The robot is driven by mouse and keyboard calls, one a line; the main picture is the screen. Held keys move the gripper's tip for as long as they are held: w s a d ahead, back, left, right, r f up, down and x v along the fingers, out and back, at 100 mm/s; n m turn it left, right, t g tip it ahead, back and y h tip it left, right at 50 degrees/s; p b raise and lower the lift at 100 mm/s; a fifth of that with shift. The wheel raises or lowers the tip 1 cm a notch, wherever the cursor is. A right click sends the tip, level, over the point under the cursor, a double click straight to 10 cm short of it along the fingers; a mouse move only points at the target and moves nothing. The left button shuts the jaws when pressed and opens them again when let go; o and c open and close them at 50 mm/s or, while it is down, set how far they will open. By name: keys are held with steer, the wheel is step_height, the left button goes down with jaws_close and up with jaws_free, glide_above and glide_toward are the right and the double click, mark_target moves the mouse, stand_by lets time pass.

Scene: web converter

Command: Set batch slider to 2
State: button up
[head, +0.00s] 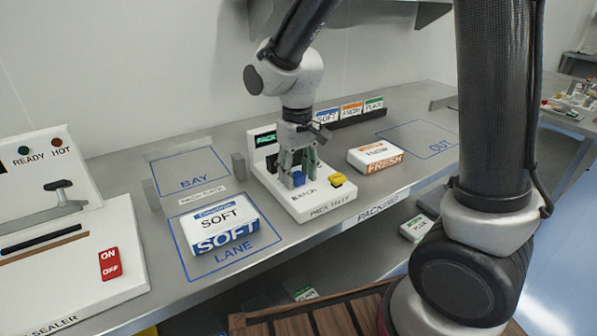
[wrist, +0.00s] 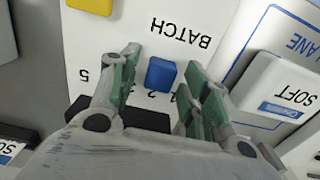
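The batch slider is a blue knob (wrist: 161,74) on the white pack tally panel (wrist: 215,20), beside the printed word BATCH. In the wrist view a 5 is printed to its left, and small partly hidden digits, apparently 2 and 1, lie just below it. My gripper (wrist: 163,68) is open, with its green-padded fingers on either side of the knob and a visible gap on each side. In the head view my gripper (head: 297,172) points down over the panel and the blue knob (head: 298,178) shows at its fingers. The slot is mostly hidden.
A yellow button (head: 337,180) sits on the panel's right. A SOFT pack (head: 213,222) lies in the lane to the left. A FRESH pack (head: 375,157) lies to the right. A sealer (head: 60,265) stands at the far left. The OUT area (head: 420,138) is clear.

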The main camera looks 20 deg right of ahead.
mark_target(297, 174)
step_height(297, 174, up, 12)
stand_by(0.6)
steer(key=s+d+r+m+t, duration=0.3)
steer(key=s+d+t, duration=0.1)
steer(key=s+d, duration=1.3)
steer(key=d, duration=0.3)
steer(key=shift+d+m, duration=0.3)
